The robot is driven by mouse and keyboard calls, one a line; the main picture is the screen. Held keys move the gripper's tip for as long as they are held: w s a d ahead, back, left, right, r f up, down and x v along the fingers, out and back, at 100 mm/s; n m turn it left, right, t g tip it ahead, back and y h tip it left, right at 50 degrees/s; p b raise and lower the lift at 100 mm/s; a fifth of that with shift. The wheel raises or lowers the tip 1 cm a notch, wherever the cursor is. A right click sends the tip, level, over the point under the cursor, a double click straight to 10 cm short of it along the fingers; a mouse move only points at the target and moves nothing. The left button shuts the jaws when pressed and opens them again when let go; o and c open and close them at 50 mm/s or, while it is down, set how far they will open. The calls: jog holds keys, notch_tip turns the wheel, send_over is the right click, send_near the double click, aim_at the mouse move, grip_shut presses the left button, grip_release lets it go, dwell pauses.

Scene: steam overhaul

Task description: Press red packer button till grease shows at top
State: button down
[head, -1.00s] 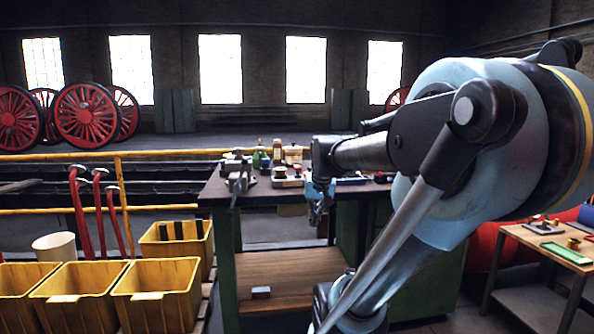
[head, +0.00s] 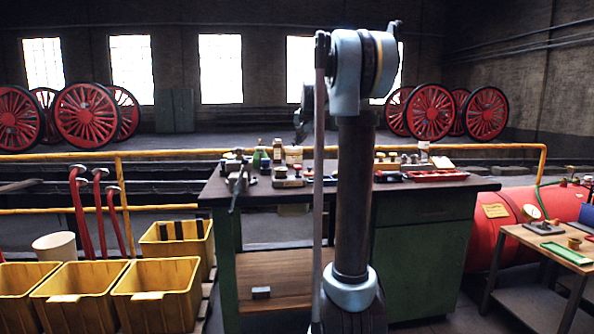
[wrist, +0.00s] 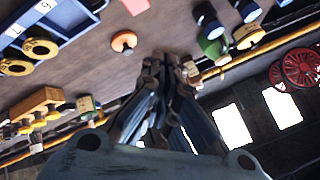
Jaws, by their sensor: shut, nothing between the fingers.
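My gripper (wrist: 172,62) is shut and empty in the wrist view, its fingers pointing toward the workbench top. In the head view my gripper (head: 301,128) is small, at the left of my raised arm, above the bench's back edge. A small round orange-red piece (wrist: 123,42) lies on the bench top in the wrist view, apart from the fingertips. I cannot tell whether it is the red packer button. No packer and no grease can be made out for sure.
The workbench (head: 415,188) carries a vise (head: 238,176), bottles (head: 277,151) and a red tray (head: 437,175). The wrist view shows a blue bin (wrist: 60,22) with yellow rings. Yellow crates (head: 157,291) stand at left, a side table (head: 530,238) and red tank (head: 485,235) at right.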

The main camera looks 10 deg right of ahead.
aim_at(300, 166)
jog(key=shift+w+d+r, duration=0.1)
jog(key=shift+w+r, duration=0.2)
jog(key=shift+w, duration=0.6)
jog(key=shift+f, duration=0.1)
jog(key=shift+f, duration=4.35)
jog(key=shift+s+f, duration=0.1)
jog(key=shift+f, duration=1.2)
jog(key=shift+r, duration=1.4)
jog(key=shift+r, duration=0.15)
jog(key=shift+r, duration=2.35)
